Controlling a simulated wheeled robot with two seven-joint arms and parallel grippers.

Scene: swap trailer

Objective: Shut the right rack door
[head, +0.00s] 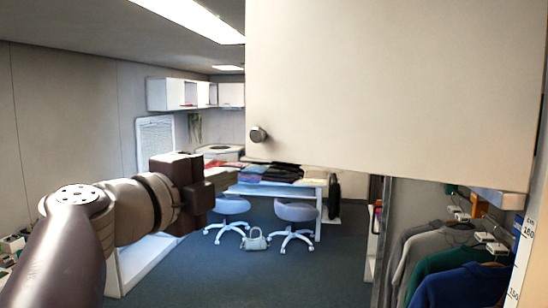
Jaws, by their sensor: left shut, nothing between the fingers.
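A large white door panel (400,80) fills the upper right of the head view, close to me. It stands open in front of the right rack, and its lower edge hangs above the floor. A round grey knob (258,134) sits near its left edge. Clothes on hangers (450,260) show in the rack under and beyond the panel. My left gripper (205,197) is shut and empty, left of and lower than the knob, apart from the door. My right gripper is out of view.
A table (315,184) with folded clothes stands ahead, with two stools (296,211) and a pale handbag (254,240) on the floor by it. White wall cabinets (172,94) hang at the back left. The blue-grey floor (230,280) in the middle is clear.

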